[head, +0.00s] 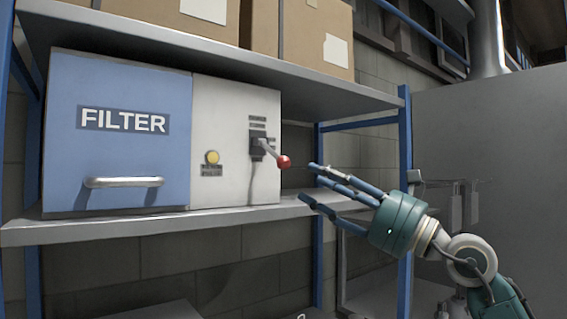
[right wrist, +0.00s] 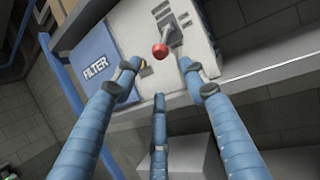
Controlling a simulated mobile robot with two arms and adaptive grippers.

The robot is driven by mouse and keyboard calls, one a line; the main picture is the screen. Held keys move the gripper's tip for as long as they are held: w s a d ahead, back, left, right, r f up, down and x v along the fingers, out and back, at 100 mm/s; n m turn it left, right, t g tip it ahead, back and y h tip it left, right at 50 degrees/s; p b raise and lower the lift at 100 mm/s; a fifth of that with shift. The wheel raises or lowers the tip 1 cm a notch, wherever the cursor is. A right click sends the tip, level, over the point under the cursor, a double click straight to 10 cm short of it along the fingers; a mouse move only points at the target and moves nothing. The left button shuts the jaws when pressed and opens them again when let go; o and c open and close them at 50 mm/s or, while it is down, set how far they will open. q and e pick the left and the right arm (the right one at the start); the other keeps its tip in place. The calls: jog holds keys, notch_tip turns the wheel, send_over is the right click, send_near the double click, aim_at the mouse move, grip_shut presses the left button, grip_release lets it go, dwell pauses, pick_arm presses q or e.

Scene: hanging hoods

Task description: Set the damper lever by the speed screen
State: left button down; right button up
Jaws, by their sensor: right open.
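The damper lever (head: 268,148) sticks out from a dark mount on the light grey panel of the filter unit. Its red ball knob (head: 284,161) points right and slightly down in the head view. My right gripper (head: 312,184) is open and empty, just right of the knob and apart from it. In the right wrist view the red knob (right wrist: 159,51) lies ahead, between the spread blue fingers (right wrist: 158,85). Small labels beside the lever are too small to read. No speed screen can be made out. My left gripper is not in view.
The blue FILTER door (head: 120,140) with a bar handle (head: 123,182) is left of the panel. A yellow button (head: 212,157) sits on the panel. The unit stands on a metal shelf (head: 150,222); cardboard boxes (head: 316,40) are above. A blue post (head: 405,190) stands behind my right arm.

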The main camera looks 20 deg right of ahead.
aim_at(289, 163)
jog(key=w+a+r+p, duration=0.1)
jog(key=w+p, duration=0.1)
jog(key=w+a+r+p, duration=0.1)
jog(key=w+r, duration=0.1)
jog(key=shift+a+r+p, duration=0.1)
jog(key=shift+r+p, duration=0.1)
jog(key=shift+p, duration=0.15)
jog(key=p+x, duration=0.1)
jog(key=x, duration=0.3)
jog(key=shift+s+a+f+p, duration=0.15)
jog(key=shift+a+p, duration=0.1)
jog(key=shift+p, duration=0.15)
jog(key=shift+w+a, duration=0.15)
jog(key=shift+w, duration=0.3)
grip_shut()
